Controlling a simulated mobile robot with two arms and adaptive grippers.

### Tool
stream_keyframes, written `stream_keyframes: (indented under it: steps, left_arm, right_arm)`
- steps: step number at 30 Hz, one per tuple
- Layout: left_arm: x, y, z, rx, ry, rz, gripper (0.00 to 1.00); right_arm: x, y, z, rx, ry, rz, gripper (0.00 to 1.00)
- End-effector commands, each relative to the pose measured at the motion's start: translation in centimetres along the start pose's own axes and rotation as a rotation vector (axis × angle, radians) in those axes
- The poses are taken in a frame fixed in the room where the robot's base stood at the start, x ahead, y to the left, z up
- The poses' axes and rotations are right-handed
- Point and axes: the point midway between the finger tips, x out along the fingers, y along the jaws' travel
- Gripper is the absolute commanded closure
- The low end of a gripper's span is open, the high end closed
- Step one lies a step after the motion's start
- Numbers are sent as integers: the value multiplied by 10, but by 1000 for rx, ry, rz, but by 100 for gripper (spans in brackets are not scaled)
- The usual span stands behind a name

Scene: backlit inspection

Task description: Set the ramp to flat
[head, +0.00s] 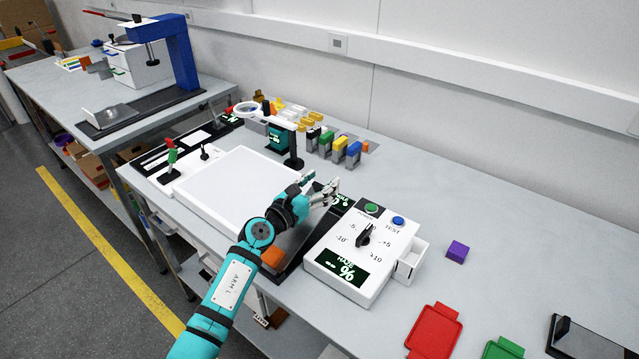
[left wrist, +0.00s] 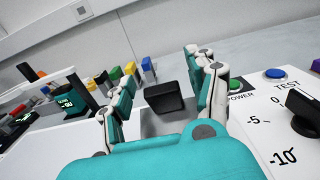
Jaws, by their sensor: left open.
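A white control box (head: 333,237) stands right of my left gripper, with a black knob (head: 365,236) on a scale marked from -10 to +10. I cannot tell exactly where the knob points. The knob (left wrist: 305,108) also shows at the right edge of the left wrist view. My left gripper (head: 325,187) is open above the bench, between the light panel and the box. In the left wrist view, a black block (left wrist: 164,97) shows between the open fingers (left wrist: 160,85), apparently beyond them. No part is labelled as a ramp. My right gripper is out of view.
The white light panel (head: 235,180) lies left of my arm. The box has a green POWER button (head: 371,208), a blue TEST button (head: 398,221) and an open side drawer (head: 411,262). A purple block (head: 457,251) and red tray (head: 433,332) lie to the right. Coloured blocks stand behind.

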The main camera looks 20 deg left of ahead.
Motion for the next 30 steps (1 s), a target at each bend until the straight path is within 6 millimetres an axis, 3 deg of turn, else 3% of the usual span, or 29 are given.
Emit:
stream_keyframes:
  steps: [2,14,23,30]
  left_arm:
    - [0,0,0,0,0,0,46]
    - [0,0,0,0,0,0,99]
    - [0,0,0,1,2,1,100]
    - [12,0,-12,1,103,0,100]
  right_arm:
    - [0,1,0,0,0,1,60]
    - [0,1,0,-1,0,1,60]
    - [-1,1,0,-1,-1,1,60]
    - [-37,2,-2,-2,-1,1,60]
